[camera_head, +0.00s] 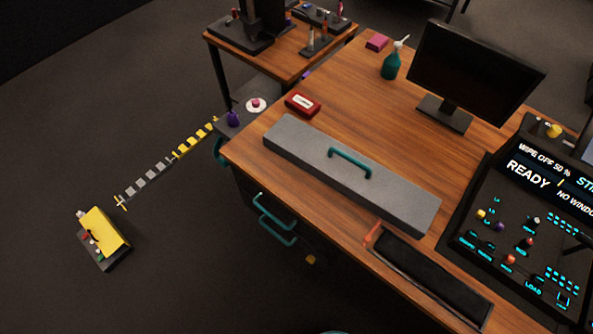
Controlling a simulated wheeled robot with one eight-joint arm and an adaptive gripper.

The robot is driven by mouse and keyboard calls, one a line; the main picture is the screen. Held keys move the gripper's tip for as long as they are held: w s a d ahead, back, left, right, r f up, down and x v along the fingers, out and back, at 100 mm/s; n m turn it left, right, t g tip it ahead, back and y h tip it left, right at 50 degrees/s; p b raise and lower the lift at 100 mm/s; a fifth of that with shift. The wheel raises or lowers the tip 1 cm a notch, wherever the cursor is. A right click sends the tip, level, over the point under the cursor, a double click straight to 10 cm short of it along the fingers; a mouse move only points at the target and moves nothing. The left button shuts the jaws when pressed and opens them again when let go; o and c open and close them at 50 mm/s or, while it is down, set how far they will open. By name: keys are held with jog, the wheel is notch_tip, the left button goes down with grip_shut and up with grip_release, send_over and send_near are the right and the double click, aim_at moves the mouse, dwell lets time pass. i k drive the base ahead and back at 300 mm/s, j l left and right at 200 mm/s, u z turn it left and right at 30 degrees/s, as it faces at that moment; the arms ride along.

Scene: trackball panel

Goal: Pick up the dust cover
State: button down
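A long grey cover with a teal handle (349,157), which looks like the dust cover (300,142), lies on the wooden desk (370,95). It runs slantwise from the upper left to the lower right, near the desk's front edge. The handle arches up from the middle of its top. Nothing touches the cover from above. My gripper is not in view; only a small teal curve shows at the bottom edge, and I cannot tell what it is.
A control panel (520,215) stands right of the cover, and a dark tray (430,280) lies at its lower right end. A monitor (470,75), a spray bottle (392,62) and a red box (303,104) stand behind it. Teal drawer handles (275,230) stick out in front. Floor at left holds a yellow-topped box (105,238).

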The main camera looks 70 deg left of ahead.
aim_at(409, 206)
jog(key=u, duration=2.05)
